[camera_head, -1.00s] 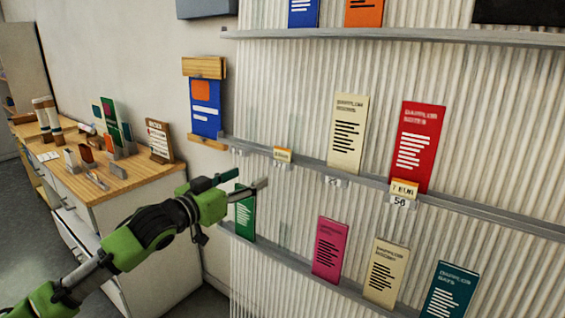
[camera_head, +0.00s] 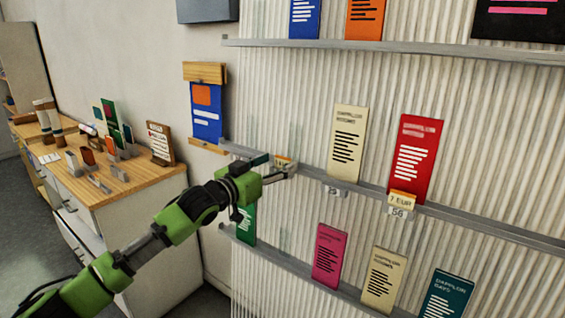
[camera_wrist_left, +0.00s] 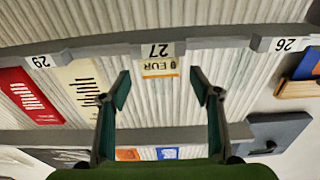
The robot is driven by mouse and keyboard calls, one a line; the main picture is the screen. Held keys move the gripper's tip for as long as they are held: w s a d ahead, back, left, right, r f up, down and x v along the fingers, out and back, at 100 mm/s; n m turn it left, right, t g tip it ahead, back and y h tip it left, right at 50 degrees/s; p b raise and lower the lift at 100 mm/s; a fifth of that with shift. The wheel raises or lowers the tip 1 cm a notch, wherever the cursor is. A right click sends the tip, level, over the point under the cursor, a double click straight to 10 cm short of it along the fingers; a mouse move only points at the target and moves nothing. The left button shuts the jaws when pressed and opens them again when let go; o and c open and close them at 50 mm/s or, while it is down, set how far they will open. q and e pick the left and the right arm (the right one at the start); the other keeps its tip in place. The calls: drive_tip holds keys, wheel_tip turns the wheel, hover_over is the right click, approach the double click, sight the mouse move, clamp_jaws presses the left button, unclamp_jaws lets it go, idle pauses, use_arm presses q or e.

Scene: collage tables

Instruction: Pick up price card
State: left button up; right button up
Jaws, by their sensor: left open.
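A small white and orange price card (camera_head: 284,159) stands on the middle shelf rail, above the number tag 27 (camera_wrist_left: 160,50). In the left wrist view the price card (camera_wrist_left: 160,67) shows upside down with "EUR" on it. My left gripper (camera_head: 277,167) is open at the card in the head view. In the left wrist view its two fingertips (camera_wrist_left: 160,82) are spread to either side of the card, with gaps on both sides. A second price card (camera_head: 402,199), reading "7 EUR", sits below the red brochure on the same rail. My right gripper is not in view.
The middle rail (camera_head: 475,221) also carries a cream brochure (camera_head: 347,147) and a red brochure (camera_head: 416,157). A lower rail holds several brochures, and an upper rail (camera_head: 400,45) holds more. A wooden-topped cabinet (camera_head: 129,180) with small items stands at left.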

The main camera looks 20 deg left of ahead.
sight(282, 159)
use_arm(q)
drive_tip(key=p+x, duration=0.1)
drive_tip(key=x, duration=0.2)
drive_tip(key=shift+w+d, duration=0.1)
drive_tip(key=shift+w, duration=0.15)
drive_tip(key=shift+c, duration=0.9)
drive_tip(key=c, duration=0.7)
drive_tip(key=shift+r, duration=0.1)
